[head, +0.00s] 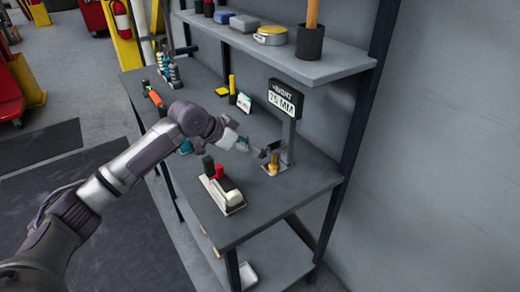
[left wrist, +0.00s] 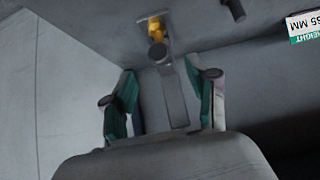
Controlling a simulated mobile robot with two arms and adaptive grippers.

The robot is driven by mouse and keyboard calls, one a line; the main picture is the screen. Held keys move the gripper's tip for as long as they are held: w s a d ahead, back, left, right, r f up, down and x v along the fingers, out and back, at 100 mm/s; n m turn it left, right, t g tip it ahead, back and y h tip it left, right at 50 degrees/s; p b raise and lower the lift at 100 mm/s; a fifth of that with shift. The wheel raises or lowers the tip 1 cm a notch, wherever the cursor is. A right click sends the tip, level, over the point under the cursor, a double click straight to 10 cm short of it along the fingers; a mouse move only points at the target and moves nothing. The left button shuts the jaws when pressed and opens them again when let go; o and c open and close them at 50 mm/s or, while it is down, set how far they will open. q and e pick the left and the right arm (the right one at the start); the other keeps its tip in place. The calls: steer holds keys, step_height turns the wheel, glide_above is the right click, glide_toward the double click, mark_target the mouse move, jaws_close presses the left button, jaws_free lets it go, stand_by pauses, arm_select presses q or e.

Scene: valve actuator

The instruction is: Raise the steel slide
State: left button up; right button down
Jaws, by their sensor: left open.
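The display post (head: 288,140) stands on the workbench and carries a dark sign (head: 285,98) reading height in MM; its digits are hard to read. The sign also shows upside down at the upper right of the left wrist view (left wrist: 304,28). A brass-yellow piece (head: 273,167) stands at the post's foot; it also shows in the left wrist view (left wrist: 153,27). A grey bar (left wrist: 175,100), which looks like the steel slide, lies between the spread fingers of my left gripper (left wrist: 165,108). The gripper (head: 252,149) is open beside the post. I cannot tell whether it touches the bar.
A white holder with red and black pieces (head: 222,192) stands near the bench's front edge. A small card (head: 244,102) and a yellow pad (head: 222,92) lie further back. A shelf (head: 310,66) with cups and tins hangs above.

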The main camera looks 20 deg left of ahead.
mark_target(272, 149)
arm_select(q)
steer(key=x, duration=0.6)
steer(key=shift+w+p, duration=0.15)
steer(key=shift+p, duration=0.2)
jaws_close()
arm_select(e)
steer(key=shift+w+d+r, duration=0.25)
steer(key=shift+w, duration=0.2)
steer(key=shift+w+d+r, duration=0.2)
steer(key=shift+w+r, duration=0.05)
steer(key=shift+w, duration=0.15)
